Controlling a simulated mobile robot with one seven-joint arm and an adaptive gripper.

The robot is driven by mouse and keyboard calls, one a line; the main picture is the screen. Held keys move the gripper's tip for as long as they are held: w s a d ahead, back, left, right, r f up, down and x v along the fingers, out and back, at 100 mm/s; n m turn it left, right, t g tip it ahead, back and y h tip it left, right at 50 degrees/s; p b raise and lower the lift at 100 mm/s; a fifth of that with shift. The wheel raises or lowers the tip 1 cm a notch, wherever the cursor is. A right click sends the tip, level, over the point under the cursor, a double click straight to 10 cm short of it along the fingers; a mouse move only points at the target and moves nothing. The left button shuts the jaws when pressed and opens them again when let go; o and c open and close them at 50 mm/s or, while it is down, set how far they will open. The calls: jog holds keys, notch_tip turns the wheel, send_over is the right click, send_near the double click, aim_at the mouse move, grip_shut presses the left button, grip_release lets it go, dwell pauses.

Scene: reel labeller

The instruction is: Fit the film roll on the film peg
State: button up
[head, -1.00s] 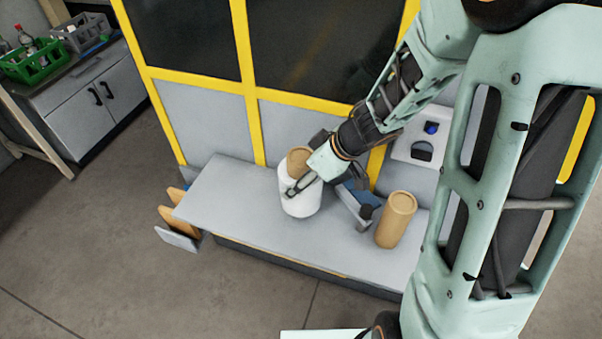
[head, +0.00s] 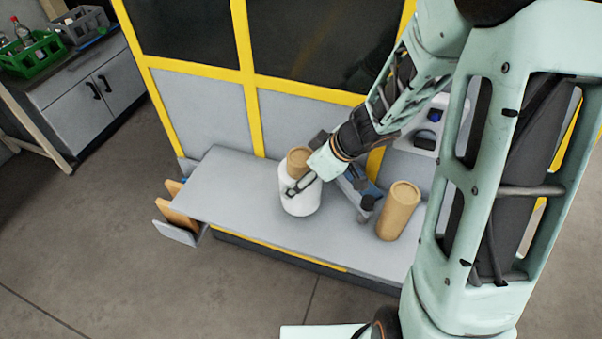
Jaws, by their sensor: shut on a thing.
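The film roll (head: 299,203), a white cylinder with a brown cardboard core (head: 299,160) sticking out of its top, is upright at the middle of the grey bench. My gripper (head: 301,186) reaches in from the upper right and is shut on the roll near its top. The far finger and part of the core's lower edge are hard to make out. I cannot tell whether the roll's bottom touches the bench or hangs just above it. I do not make out the film peg; my arm covers much of the right side.
A brown cardboard cylinder (head: 398,212) stands on the right of the grey bench (head: 215,185). Behind is a yellow-framed machine (head: 247,90) with dark panes. The bench's left part is clear. A cabinet (head: 85,110) with a green crate (head: 35,57) stands far left.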

jog(key=shift+f+b, duration=0.65)
jog(key=shift+f, duration=0.35)
jog(key=o, duration=2)
jog(key=v, duration=1.2)
